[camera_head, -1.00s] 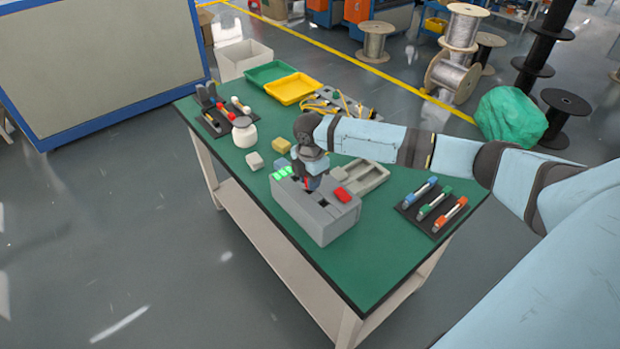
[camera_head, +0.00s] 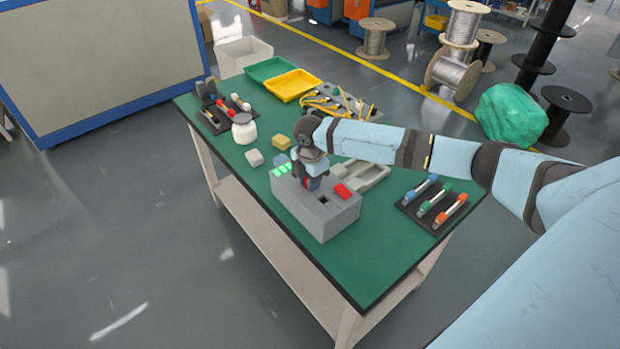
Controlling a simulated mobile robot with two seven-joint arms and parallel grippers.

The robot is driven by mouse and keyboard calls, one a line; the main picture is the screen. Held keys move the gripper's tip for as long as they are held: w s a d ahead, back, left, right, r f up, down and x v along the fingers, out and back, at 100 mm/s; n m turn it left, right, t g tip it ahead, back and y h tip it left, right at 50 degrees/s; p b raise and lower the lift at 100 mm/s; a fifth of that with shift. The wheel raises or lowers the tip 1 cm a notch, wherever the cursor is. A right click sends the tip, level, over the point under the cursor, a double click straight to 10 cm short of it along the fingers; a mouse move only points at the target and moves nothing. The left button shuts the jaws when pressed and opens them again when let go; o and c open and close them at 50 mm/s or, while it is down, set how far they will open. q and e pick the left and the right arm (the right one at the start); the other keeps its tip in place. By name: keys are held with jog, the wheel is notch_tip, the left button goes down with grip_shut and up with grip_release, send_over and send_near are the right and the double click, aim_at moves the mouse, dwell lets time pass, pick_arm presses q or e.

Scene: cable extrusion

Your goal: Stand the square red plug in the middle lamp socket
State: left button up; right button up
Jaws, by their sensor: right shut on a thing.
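The grey socket box (camera_head: 318,218) stands on the green table in the head view. My right gripper (camera_head: 312,181) points down over the middle of the box's top, shut on the square red plug (camera_head: 313,185). Only a small bit of red shows between the fingers. The fingers hide the plug's lower end and the middle socket, so I cannot tell whether it is in the socket or just above. My left gripper is out of view.
A grey tray (camera_head: 372,176) lies behind the box. A black rack (camera_head: 424,221) with blue, green and orange sticks is to the right. The table's front right is clear.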

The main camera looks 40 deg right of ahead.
jog(key=shift+s+a+f, duration=0.1)
jog(key=shift+s+f, duration=0.15)
jog(key=shift+f, duration=0.25)
jog(key=o, duration=0.9)
jog(key=shift+f, duration=0.1)
jog(key=shift+o, duration=0.4)
jog(key=shift+f, duration=0.1)
notch_tip(320, 180, up, 15)
jog(key=shift+w, duration=0.45)
